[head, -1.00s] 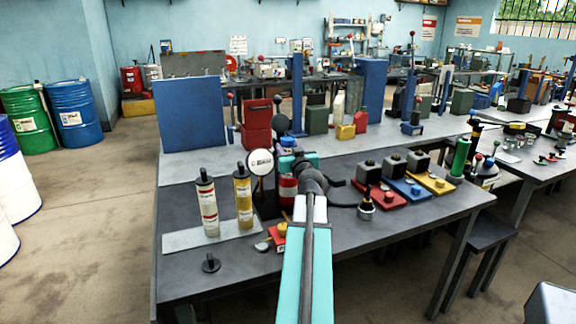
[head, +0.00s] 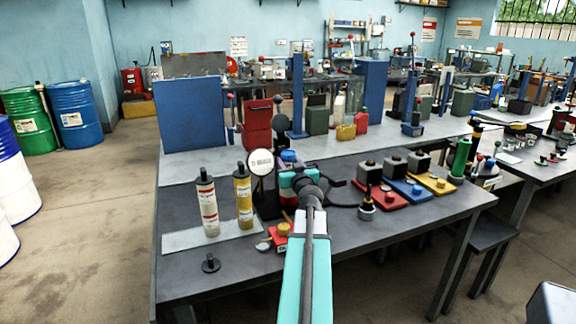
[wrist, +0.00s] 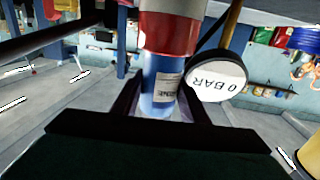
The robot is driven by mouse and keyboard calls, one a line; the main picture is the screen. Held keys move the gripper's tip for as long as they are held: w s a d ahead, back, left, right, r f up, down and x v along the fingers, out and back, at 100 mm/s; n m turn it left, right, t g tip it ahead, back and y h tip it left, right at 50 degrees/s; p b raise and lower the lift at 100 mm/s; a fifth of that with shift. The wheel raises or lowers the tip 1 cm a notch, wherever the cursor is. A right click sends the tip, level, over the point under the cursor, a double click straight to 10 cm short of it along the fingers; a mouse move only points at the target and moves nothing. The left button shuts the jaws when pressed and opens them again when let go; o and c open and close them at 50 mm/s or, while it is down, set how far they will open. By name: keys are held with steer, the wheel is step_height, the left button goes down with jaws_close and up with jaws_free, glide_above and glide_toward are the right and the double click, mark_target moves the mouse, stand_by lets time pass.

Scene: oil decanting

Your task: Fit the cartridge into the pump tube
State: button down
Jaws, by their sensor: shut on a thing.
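My gripper (wrist: 160,110) is shut on a blue cartridge (wrist: 162,92) with a small white label. Its blue top also shows above my teal wrist in the head view (head: 289,156). In the wrist view, which looks upside down, a wider red tube with a pale rim (wrist: 172,32) lines up with the cartridge. The two meet or overlap at the rim; how deep the cartridge sits is not clear. A round gauge marked 0 BAR (wrist: 218,78) stands close beside the tube, and also shows in the head view (head: 261,162).
A clear cartridge (head: 208,205) and a yellow one (head: 243,200) stand on a pale mat (head: 185,240) at left. A black cap (head: 210,264) lies in front. Red, blue and yellow blocks (head: 408,188) sit at right. The front right tabletop is clear.

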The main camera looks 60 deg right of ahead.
steer(key=shift+f, duration=0.2)
stand_by(0.3)
steer(key=c, duration=1.3)
jaws_free()
steer(key=shift+c, duration=0.2)
steer(key=shift+r, duration=0.2)
